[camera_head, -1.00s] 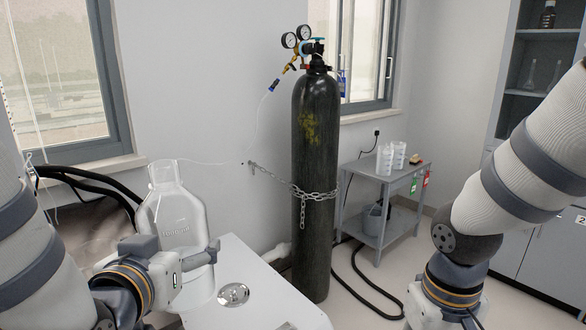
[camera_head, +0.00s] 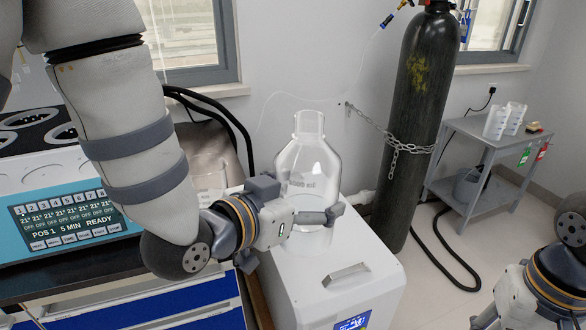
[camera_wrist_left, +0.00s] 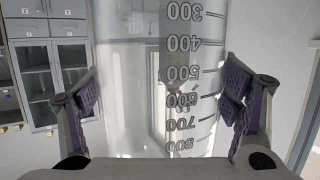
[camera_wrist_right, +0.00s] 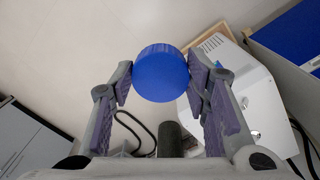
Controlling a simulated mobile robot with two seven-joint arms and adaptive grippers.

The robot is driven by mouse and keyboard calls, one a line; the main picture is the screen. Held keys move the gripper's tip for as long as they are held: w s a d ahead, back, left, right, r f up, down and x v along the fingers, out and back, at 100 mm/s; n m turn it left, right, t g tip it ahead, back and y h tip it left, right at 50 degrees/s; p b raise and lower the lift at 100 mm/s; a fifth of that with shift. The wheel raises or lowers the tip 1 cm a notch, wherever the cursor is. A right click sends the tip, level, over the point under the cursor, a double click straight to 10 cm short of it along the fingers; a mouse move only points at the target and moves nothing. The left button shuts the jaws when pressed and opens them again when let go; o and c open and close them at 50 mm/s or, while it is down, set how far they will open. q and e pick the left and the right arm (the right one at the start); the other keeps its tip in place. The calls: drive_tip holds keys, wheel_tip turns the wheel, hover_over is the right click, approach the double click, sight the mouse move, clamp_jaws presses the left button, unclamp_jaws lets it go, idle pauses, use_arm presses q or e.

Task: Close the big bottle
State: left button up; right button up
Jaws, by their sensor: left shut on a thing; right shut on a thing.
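The big bottle (camera_head: 308,165) is clear, upright, with its neck bare at the top. My left gripper (camera_head: 303,203) is shut around its body from the left; I cannot tell whether its base touches the white box below. In the left wrist view, the bottle's scale (camera_wrist_left: 185,80) shows between the pads of the left gripper (camera_wrist_left: 160,95). The right wrist view shows a blue cap (camera_wrist_right: 161,74) between the pads of my right gripper (camera_wrist_right: 160,80), which is shut on it. In the head view, the right gripper's fingers and the cap are out of frame.
The white box (camera_head: 345,262) with a handle is under the bottle. A chained black gas cylinder (camera_head: 408,130) stands to the right, then a grey trolley (camera_head: 500,145). A heater with a blue panel (camera_head: 75,222) is at the left. Open floor lies at the right.

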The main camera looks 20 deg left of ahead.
use_arm(q)
drive_tip(key=s+d+f+m+g+h, duration=0.1)
drive_tip(key=d+f+m+g+h, duration=0.1)
drive_tip(key=d+m+g+h, duration=0.1)
drive_tip(key=s+d+f+m+g+h, duration=0.2)
drive_tip(key=d+f+m+g+h, duration=0.1)
drive_tip(key=d, duration=0.4)
drive_tip(key=m+g+h, duration=0.1)
drive_tip(key=m+h, duration=0.1)
drive_tip(key=shift+s+d+f+m, duration=0.25)
drive_tip(key=shift+d+f+m, duration=0.05)
drive_tip(key=shift+d, duration=0.1)
drive_tip(key=shift+f, duration=0.1)
use_arm(e)
drive_tip(key=shift+r, duration=0.1)
drive_tip(key=w+a+r+n, duration=0.8)
drive_tip(key=w+a+r, duration=0.55)
drive_tip(key=r, duration=0.35)
drive_tip(key=s+a+r+m, duration=0.4)
drive_tip(key=s+a+r, duration=0.1)
drive_tip(key=r, duration=0.4)
drive_tip(key=shift+s+a+r, duration=0.3)
drive_tip(key=shift+s+a, duration=0.05)
drive_tip(key=shift+s, duration=0.5)
